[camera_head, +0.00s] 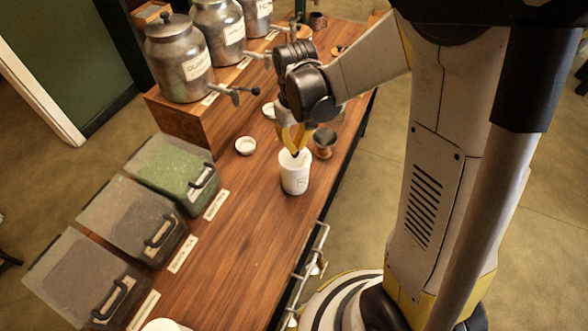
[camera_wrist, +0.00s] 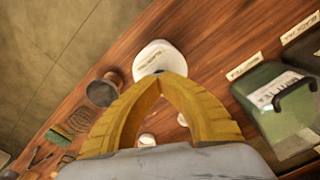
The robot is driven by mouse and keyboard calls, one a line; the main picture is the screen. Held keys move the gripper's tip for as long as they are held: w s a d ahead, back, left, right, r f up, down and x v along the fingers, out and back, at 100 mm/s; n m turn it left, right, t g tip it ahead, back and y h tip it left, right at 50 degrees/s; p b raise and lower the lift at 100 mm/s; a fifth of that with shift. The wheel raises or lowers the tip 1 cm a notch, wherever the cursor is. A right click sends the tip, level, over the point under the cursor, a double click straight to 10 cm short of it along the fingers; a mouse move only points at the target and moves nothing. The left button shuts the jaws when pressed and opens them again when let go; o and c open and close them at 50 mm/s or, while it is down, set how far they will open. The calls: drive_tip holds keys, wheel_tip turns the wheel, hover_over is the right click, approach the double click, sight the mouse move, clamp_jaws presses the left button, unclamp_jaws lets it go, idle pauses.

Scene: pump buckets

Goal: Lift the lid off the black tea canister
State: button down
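Three clear-lidded bins with dark handles stand along the left in the head view: a green one (camera_head: 165,168), a dark middle one (camera_head: 122,212) and a darker near one (camera_head: 72,272). All lids are on. A card reading roughly "black tea" (camera_wrist: 300,27) lies beyond the green bin (camera_wrist: 262,98) in the wrist view. I cannot tell for certain which bin is the black tea canister. My gripper (camera_head: 294,150) points down over a white cup (camera_head: 295,178), right of the bins. Contact with the cup is unclear.
Metal canisters (camera_head: 180,68) stand on a raised wooden shelf with spigots (camera_head: 228,92). A small white dish (camera_head: 245,146) and a brown-metal cup (camera_head: 324,142) flank the white cup. Bare tabletop (camera_head: 225,245) lies between the bins and the rail (camera_head: 310,262).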

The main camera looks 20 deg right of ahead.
drive_tip(key=shift+r+p, duration=1.15)
drive_tip(key=shift+r, duration=0.6)
